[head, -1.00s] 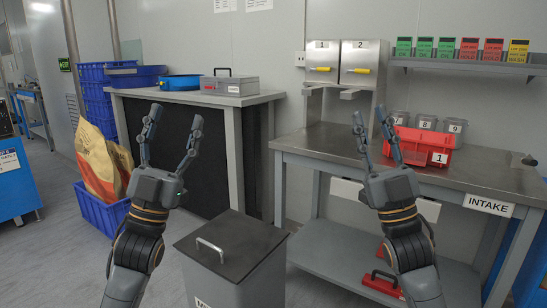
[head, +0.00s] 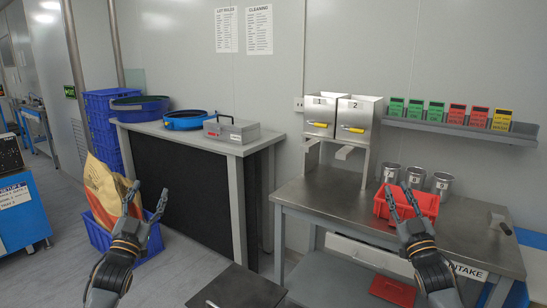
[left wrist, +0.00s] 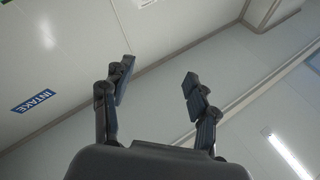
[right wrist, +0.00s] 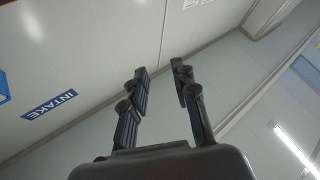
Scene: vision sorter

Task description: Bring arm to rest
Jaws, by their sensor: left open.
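My left gripper (head: 149,197) is raised with its fingers pointing up, in front of the paper sack at the left of the head view. Its fingers are spread and empty, as the left wrist view (left wrist: 158,76) shows. My right gripper (head: 398,196) is also raised, fingers up. In the head view it overlaps the red bin on the steel table; I cannot tell whether it touches it. In the right wrist view (right wrist: 159,72) its fingers stand apart, closer together than the left ones, with nothing between them.
A steel table (head: 340,204) at the right bears the red bin (head: 428,205), metal cups (head: 415,177) and two numbered dispensers (head: 358,112). A grey bench (head: 230,150) holds a grey case (head: 232,130) and a blue round tray (head: 188,119). A lidded grey box (head: 237,290) stands low between my arms.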

